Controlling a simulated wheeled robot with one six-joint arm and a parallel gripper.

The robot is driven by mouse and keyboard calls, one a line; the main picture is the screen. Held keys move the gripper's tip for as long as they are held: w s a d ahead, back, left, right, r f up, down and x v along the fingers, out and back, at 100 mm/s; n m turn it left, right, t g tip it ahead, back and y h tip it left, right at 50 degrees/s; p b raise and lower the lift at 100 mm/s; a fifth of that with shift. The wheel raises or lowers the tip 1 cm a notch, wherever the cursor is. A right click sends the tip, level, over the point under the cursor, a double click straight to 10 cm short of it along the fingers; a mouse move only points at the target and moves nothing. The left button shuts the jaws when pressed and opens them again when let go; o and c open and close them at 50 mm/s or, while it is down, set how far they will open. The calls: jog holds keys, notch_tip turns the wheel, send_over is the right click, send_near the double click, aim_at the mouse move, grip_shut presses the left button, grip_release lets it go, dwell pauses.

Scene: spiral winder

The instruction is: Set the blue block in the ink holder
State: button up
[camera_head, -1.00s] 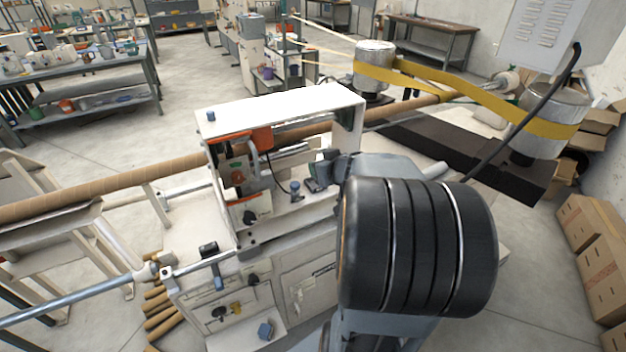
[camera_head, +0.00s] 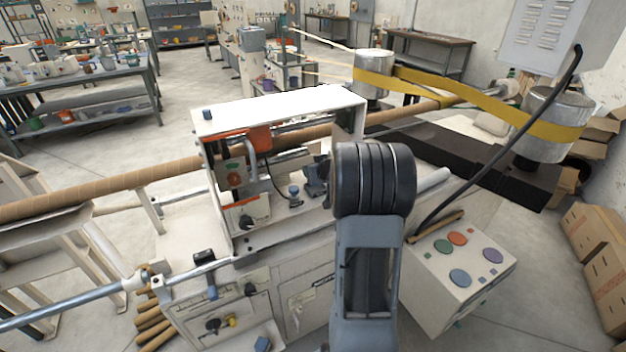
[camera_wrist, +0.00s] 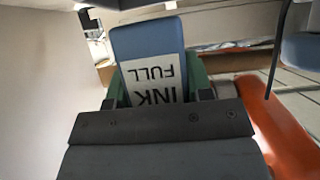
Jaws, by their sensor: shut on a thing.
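The blue block (camera_wrist: 146,40) fills the middle of the wrist view. It has a white label reading "INK FULL", which appears upside down. My gripper (camera_wrist: 158,92) is shut on it, with a dark fingertip at each side of its near end. Green surfaces (camera_wrist: 195,72) show on both sides of the block; I cannot tell whether they belong to the ink holder. I cannot make out the ink holder for certain in either view. In the head view, my arm hides the held block and most of my gripper.
An orange part (camera_wrist: 275,130) lies close on the right in the wrist view. The white-hooded machine (camera_head: 280,105) stands left of my arm. A button panel (camera_head: 458,268) is at right, with a black cable (camera_head: 500,140) above it. A long cardboard tube (camera_head: 110,182) crosses the machine.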

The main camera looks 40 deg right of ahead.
jog(key=shift+f+b, duration=0.4)
jog(key=shift+f, duration=1.05)
jog(key=shift+f, duration=0.2)
jog(key=o, duration=1)
jog(key=shift+o, duration=0.2)
